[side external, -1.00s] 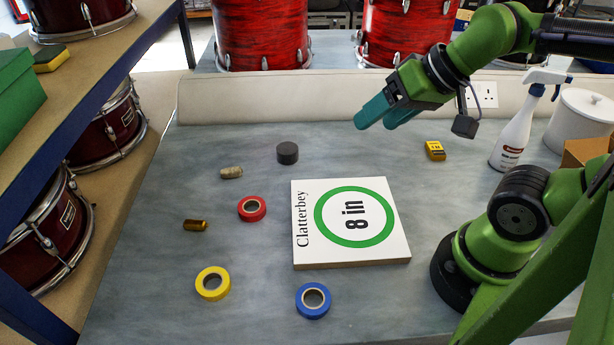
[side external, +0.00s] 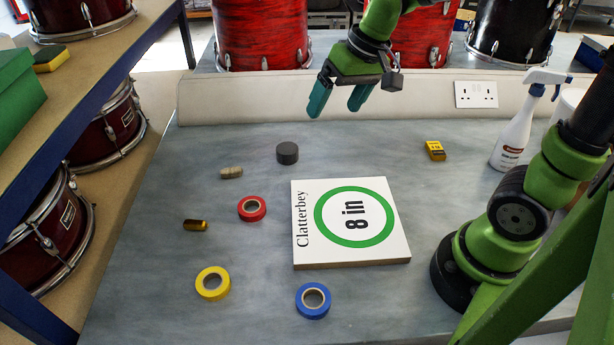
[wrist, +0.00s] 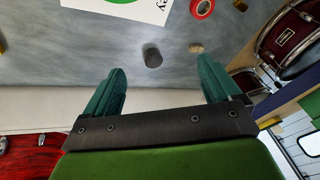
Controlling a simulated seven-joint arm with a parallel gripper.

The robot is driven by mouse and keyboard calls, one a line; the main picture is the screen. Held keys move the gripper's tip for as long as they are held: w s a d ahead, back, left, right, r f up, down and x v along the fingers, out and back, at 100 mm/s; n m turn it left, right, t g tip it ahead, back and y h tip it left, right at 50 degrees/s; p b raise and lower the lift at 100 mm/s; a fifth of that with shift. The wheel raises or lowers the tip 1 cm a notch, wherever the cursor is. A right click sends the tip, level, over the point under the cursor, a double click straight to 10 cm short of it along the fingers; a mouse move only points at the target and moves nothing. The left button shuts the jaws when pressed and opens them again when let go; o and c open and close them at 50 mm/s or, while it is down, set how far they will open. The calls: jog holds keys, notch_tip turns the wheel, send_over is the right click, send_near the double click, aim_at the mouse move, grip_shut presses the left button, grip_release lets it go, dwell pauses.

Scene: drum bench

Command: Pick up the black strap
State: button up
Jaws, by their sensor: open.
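I see no thing that is clearly a black strap. A short dark grey cylinder (side external: 288,153) stands on the bench left of centre; I cannot tell whether it is a rolled strap. The cylinder also shows in the wrist view (wrist: 152,57), beyond the gap between my fingers. My gripper (side external: 337,108) is open and empty, with teal fingers. It hangs above the back of the bench, up and right of the cylinder in the side view, apart from it. Both fingers show in the wrist view (wrist: 160,75).
A white board with a green ring (side external: 308,250) lies mid-bench. Red tape (side external: 243,214), yellow tape (side external: 202,287), blue tape (side external: 302,303), a cork (side external: 231,172) and a brass cylinder (side external: 195,225) lie around it. A yellow box (side external: 435,151) and spray bottle (side external: 512,140) are at right.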

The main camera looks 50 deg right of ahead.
jog(key=w+d+f+n+g+h, duration=0.1)
jog(key=w+d+f+n+g, duration=0.15)
jog(key=w, duration=0.45)
jog(key=w+d+f+n+g, duration=0.1)
jog(key=w+f, duration=0.3)
jog(key=w, duration=0.3)
jog(key=n, duration=0.2)
send_over(287, 148)
jog(key=f, duration=0.9)
jog(key=shift+s+f, duration=0.15)
jog(key=shift+s, duration=0.2)
jog(key=shift+w+f, duration=0.2)
jog(key=shift+f, duration=1.25)
jog(key=shift+w+f, duration=0.2)
jog(key=shift+f, duration=1.2)
jog(key=c, duration=1.1)
jog(key=shift+c, duration=0.3)
jog(key=shift+r, duration=0.15)
